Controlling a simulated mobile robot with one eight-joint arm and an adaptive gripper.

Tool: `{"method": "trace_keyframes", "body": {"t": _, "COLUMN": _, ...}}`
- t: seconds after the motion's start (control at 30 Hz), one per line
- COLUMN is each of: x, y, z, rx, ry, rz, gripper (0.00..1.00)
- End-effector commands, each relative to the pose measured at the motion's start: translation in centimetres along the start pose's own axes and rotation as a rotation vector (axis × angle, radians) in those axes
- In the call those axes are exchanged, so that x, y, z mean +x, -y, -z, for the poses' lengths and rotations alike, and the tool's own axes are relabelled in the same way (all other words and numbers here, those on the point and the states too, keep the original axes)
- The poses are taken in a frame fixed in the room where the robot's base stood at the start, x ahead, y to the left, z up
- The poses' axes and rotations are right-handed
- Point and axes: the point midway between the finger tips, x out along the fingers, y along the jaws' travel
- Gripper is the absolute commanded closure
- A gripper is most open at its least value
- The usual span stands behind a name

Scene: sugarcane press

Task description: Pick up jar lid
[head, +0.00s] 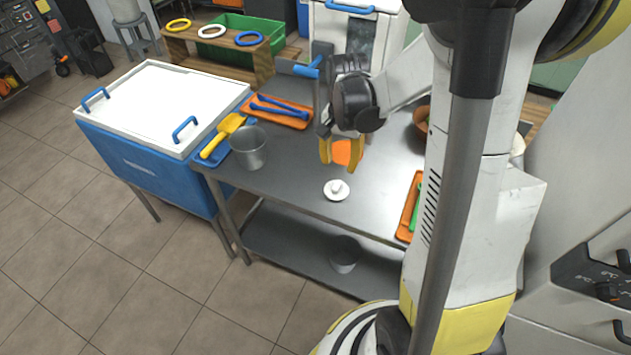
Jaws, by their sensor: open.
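The jar lid (336,191), a small white disc with a knob on top, lies on the steel table near its front edge. My gripper (341,164) has yellow fingers spread apart and is above the table, just behind the lid in the picture. An orange thing shows between or behind the fingers; I cannot tell whether it is part of the gripper. The gripper does not appear to touch the lid.
A metal cup (249,147) stands left of the lid. A yellow scoop (224,133) and an orange tray (277,112) with blue tongs lie behind it. Another orange tray (404,232) is at the right. A white-lidded blue cooler (140,165) adjoins the table. The table around the lid is clear.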

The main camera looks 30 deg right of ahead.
Motion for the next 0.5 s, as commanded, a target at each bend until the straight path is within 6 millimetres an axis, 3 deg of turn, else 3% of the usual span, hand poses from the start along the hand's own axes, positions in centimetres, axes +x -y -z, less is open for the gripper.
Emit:
{"method": "trace_keyframes", "body": {"t": 0.13, "x": 3.0, "y": 0.0, "z": 0.0, "rx": -0.001, "ry": -0.001, "rz": 0.0, "gripper": 0.59}}
{"method": "trace_keyframes", "body": {"t": 0.5, "x": 6.4, "y": 0.2, "z": -0.2, "rx": -0.003, "ry": -0.001, "rz": 0.001, "gripper": 0.59}}
